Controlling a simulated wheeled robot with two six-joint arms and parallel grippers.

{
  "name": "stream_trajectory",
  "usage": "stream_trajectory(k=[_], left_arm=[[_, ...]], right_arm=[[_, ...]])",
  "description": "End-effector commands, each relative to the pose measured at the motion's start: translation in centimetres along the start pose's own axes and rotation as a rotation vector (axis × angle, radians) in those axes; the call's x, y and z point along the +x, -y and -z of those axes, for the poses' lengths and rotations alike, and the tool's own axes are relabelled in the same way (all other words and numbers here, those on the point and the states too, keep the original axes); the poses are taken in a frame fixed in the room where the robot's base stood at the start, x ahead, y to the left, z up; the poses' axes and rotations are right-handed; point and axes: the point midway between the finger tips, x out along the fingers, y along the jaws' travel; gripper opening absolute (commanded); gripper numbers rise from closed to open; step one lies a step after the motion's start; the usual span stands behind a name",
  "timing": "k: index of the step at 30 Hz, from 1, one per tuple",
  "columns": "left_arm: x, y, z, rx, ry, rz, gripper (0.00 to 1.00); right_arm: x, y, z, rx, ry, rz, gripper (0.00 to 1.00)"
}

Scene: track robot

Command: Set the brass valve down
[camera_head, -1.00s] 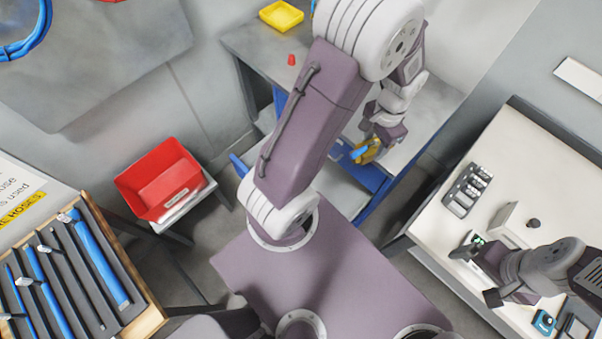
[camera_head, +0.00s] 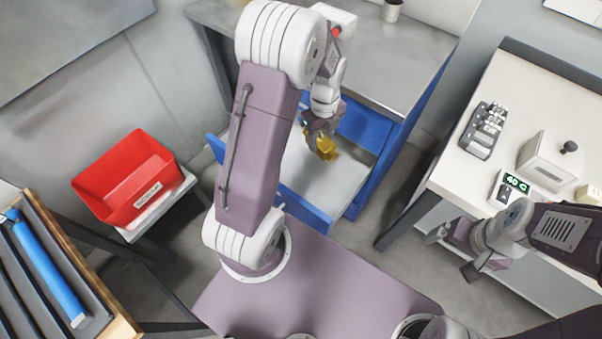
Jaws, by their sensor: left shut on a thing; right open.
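The brass valve (camera_head: 323,149) is in the jaws of my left gripper (camera_head: 318,132), which is shut on it. The gripper partly hides it. Valve and gripper are over the grey floor of an open blue drawer (camera_head: 305,211); I cannot tell whether the valve touches that floor. My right gripper (camera_head: 455,252) is open and empty at the right, by the front edge of the white bench.
The metal-topped workbench (camera_head: 400,55) holds a white box, a red object (camera_head: 336,31) and a grey cup (camera_head: 391,10). A red bin (camera_head: 125,180) stands left. The drawer floor around the valve looks clear.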

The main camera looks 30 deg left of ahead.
Motion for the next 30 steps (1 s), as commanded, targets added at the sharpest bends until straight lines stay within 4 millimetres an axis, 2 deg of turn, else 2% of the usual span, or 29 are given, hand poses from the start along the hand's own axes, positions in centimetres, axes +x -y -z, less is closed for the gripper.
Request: stream_trajectory(k=[1,6,9,13,19,25,27,30], left_arm=[[4.8,0.0,-0.4,0.033,0.000,0.000,0.00],[11.8,-0.1,-1.3,0.095,0.001,0.001,0.00],[14.4,-0.1,-1.6,0.105,0.001,0.002,0.00],[16.2,-0.1,-1.9,0.109,0.001,0.002,0.00],[16.5,-0.2,-1.9,0.109,0.001,0.002,0.00],[21.0,-0.2,-1.9,0.109,-0.001,-0.002,0.00],[22.1,-0.2,-1.9,0.109,0.000,0.000,0.00],[22.6,-0.2,-1.9,0.109,0.001,0.002,0.00]], right_arm=[[4.6,-0.1,-0.5,0.000,0.000,0.000,0.91],[10.6,-0.2,-1.1,0.000,0.000,0.000,0.91],[12.8,-0.2,-1.3,0.000,0.000,0.000,0.91],[14.2,-0.3,-1.4,0.000,0.000,0.000,0.91],[14.3,-0.3,-1.5,0.000,-0.001,0.000,0.91],[16.4,-0.3,-1.7,0.000,0.000,0.000,0.91],[16.7,-0.3,-1.7,0.000,0.000,0.000,0.91],[16.8,-0.3,-1.7,0.000,0.000,0.000,0.91]])
